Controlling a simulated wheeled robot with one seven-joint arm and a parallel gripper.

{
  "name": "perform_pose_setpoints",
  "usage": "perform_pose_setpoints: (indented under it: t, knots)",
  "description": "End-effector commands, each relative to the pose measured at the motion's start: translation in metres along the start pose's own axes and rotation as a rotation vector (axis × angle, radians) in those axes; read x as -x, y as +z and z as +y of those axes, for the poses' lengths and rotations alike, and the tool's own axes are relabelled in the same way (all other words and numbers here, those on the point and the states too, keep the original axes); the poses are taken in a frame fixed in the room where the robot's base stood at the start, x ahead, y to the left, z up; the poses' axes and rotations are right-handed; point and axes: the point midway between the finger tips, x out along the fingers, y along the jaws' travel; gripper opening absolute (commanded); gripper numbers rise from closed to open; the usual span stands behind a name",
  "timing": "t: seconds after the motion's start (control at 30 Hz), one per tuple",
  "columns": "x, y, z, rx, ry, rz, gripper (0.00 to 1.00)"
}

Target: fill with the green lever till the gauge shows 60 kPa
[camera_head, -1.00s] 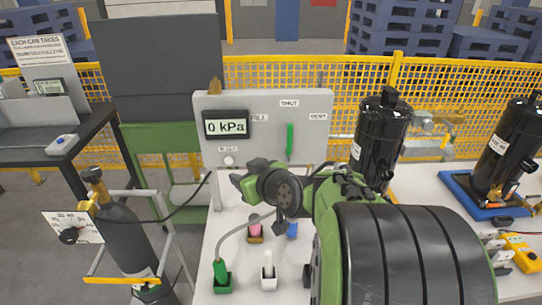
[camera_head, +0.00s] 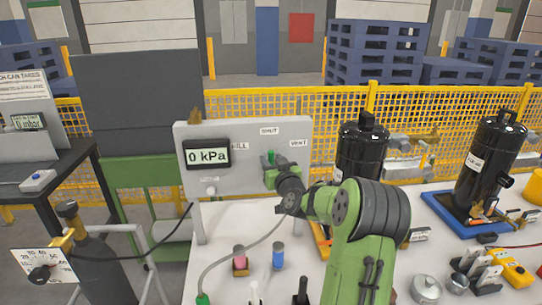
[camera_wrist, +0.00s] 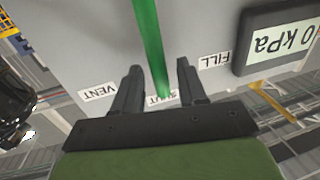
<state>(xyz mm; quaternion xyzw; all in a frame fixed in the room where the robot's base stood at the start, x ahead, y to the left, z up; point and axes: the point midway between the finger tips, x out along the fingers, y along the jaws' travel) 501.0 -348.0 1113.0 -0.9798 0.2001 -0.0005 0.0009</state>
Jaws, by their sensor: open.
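The green lever (camera_wrist: 148,40) runs between the two dark fingers of my gripper (camera_wrist: 158,72) in the wrist view. The fingers stand open, one on each side, with gaps to the lever. In the head view only the top of the lever (camera_head: 271,157) shows, below the SHUT label; my arm hides the rest. The lever stands about upright, between the FILL and VENT labels. The gauge (camera_head: 208,154) on the grey panel (camera_head: 190,135) reads 0 kPa. It also shows upside down in the wrist view (camera_wrist: 276,38). My fingertips cannot be made out in the head view.
A black compressor (camera_head: 361,150) stands close right of the panel, another (camera_head: 490,155) on a blue tray farther right. A gas cylinder (camera_head: 92,255) stands at left.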

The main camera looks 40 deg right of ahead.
Motion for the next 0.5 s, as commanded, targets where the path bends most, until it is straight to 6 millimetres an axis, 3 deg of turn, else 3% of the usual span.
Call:
perform_pose_setpoints:
  t: [0.13, 0.37, 0.5]
  knots:
    - [-0.015, 0.0, 0.0, 0.001, 0.001, 0.0, 0.41]
    - [-0.017, 0.001, 0.0, 0.001, 0.001, -0.001, 0.41]
    - [-0.017, 0.001, 0.0, 0.001, 0.001, -0.001, 0.25]
